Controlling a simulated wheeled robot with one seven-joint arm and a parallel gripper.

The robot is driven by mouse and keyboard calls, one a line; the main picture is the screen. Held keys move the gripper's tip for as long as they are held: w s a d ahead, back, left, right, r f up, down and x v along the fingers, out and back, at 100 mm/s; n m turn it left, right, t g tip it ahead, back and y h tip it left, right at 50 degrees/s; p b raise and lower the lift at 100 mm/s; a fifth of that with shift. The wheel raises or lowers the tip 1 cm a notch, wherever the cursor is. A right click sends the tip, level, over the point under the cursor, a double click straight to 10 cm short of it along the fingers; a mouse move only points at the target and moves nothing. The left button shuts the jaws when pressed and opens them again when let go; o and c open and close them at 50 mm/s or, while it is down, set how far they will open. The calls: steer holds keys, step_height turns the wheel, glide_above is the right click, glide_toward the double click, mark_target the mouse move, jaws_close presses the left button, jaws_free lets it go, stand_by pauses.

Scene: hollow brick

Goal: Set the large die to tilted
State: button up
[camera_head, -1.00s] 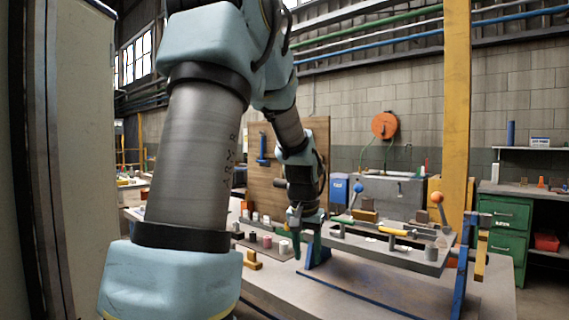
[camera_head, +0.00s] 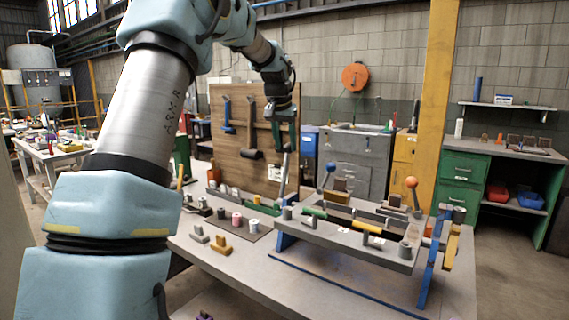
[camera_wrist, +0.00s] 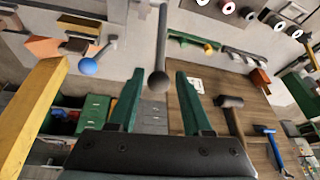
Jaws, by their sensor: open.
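My gripper (camera_head: 284,146) is above the far left end of the bench fixture, fingers pointing down. In the wrist view my gripper (camera_wrist: 158,76) has its two green fingers spread apart. A grey rod with a dark round knob (camera_wrist: 158,81) stands between the fingertips, with gaps on both sides; the rod also shows below my gripper in the head view (camera_head: 284,172). No part is clearly recognisable as the large die. The grey fixture (camera_head: 345,240) carries a blue-ball lever (camera_head: 331,168) and an orange-ball lever (camera_head: 411,183).
The grey workbench (camera_head: 240,275) has small cylinders and blocks at its left, including a pink cylinder (camera_head: 237,219) and a yellow block (camera_head: 217,246). A wooden tool board (camera_head: 233,165) stands behind. A yellow post (camera_head: 437,100) rises behind the fixture. The bench front is mostly clear.

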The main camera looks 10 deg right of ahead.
mark_target(288, 161)
steer(key=p+x, duration=0.3)
steer(key=x, duration=0.6)
steer(key=shift+f, duration=0.35)
jaws_close()
steer(key=shift+r, duration=0.15)
